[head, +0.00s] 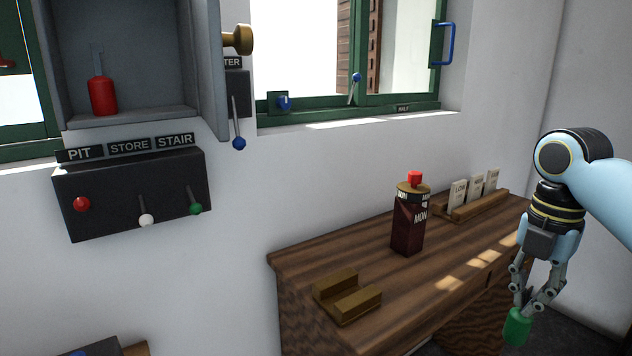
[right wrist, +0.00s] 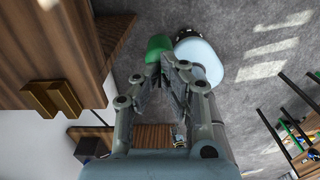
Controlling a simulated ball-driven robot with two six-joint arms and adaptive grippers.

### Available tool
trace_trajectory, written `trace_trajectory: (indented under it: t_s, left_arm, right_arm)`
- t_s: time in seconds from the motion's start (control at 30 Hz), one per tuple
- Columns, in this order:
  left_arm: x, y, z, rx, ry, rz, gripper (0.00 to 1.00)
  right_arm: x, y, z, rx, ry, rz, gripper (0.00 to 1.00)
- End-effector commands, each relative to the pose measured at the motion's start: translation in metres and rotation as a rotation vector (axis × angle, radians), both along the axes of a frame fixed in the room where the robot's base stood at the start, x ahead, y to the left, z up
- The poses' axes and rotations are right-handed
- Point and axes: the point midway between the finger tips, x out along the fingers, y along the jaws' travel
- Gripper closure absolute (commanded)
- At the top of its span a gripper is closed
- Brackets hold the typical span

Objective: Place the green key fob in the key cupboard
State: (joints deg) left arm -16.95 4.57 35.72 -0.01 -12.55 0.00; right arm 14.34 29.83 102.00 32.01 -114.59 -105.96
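The green key fob (head: 517,327) is at the fingertips of my right gripper (head: 524,300), which is shut on its upper end. The fob hangs below the fingers, in front of the desk's right end. In the right wrist view the green fob (right wrist: 157,46) shows beyond the closed fingers (right wrist: 168,70). The grey key cupboard (head: 127,121) is on the wall at upper left, its door (head: 209,65) with a brass knob open to the right. A red fob (head: 102,95) hangs inside at its left; the rest of the visible interior looks empty. My left gripper is out of view.
Below the cupboard is a dark lever box (head: 130,195) labelled PIT, STORE, STAIR. A wooden desk (head: 300,262) carries a brass block (head: 347,300), a dark red-topped calendar-like post (head: 407,228) and a card rack (head: 470,208). Green-framed windows are behind. Open air lies between gripper and cupboard.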

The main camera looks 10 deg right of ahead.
Motion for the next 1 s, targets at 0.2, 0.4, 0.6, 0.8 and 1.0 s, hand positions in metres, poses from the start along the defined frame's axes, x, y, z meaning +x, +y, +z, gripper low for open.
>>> trace_trajectory:
  t_s: [0.2, 0.4, 0.6, 0.8, 1.0]
  left_arm:
    - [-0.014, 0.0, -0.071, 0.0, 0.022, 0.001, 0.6]
    - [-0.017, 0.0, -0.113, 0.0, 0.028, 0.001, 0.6]
    - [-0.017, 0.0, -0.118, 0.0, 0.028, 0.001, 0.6]
    - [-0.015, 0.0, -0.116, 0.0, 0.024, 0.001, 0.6]
    - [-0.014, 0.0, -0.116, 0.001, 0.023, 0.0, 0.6]
  right_arm:
    - [-0.001, 0.0, -0.073, 0.0, 0.008, 0.0, 1.0]
    - [-0.002, 0.0, -0.118, 0.0, 0.015, 0.0, 1.0]
    - [-0.002, 0.0, -0.124, 0.0, 0.016, 0.0, 1.0]
    - [-0.002, 0.0, -0.122, 0.0, 0.016, 0.0, 1.0]
    - [-0.002, 0.0, -0.122, 0.0, 0.016, 0.0, 1.0]
